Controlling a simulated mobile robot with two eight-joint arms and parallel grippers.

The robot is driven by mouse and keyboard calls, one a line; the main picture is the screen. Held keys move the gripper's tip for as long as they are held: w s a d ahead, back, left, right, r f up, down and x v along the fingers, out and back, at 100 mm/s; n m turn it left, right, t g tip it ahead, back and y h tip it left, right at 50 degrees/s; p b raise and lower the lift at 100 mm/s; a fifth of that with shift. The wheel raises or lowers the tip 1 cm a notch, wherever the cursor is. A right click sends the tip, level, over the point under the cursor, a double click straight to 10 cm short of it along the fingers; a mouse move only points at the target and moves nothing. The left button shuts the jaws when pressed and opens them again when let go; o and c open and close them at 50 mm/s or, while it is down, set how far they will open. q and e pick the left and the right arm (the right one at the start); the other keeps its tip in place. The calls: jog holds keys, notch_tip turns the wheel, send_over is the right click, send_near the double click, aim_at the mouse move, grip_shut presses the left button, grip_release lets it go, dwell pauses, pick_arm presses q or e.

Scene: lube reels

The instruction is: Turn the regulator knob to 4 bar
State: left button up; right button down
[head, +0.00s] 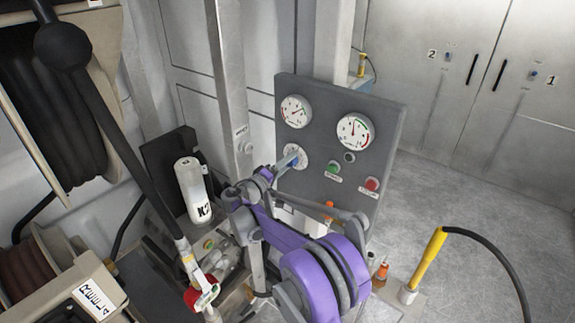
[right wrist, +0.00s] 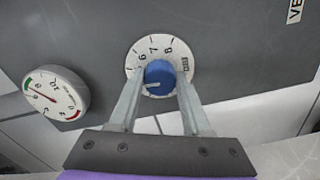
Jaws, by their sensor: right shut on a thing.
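The blue regulator knob (right wrist: 161,77) sits on a white round dial (right wrist: 132,60) with 6, 7 and 8 visible; lower numbers are hidden by a finger. A pale line on the knob points left toward the left finger. My right gripper (right wrist: 161,85) has one finger on each side of the knob and is shut on it. In the head view my right gripper (head: 287,163) reaches the dial (head: 297,152) on the grey panel (head: 327,105); the knob is mostly covered. My left gripper is not in view.
Two gauges (head: 295,111) (head: 355,132) are above and right of the dial. A green button (head: 333,168) and red button (head: 372,184) lie to its right. A white bottle (head: 194,190) stands left of my arm. A yellow-handled hose (head: 430,258) stands right; open floor lies beyond.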

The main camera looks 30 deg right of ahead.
jog(key=shift+n+b, duration=0.55)
jog(key=shift+n, duration=1.65)
jog(key=shift+c, duration=1.8)
grip_release()
jog(key=b+v, duration=0.1)
jog(key=v, duration=0.9)
jog(key=shift+s+a, duration=0.2)
jog(key=shift+a, duration=0.15)
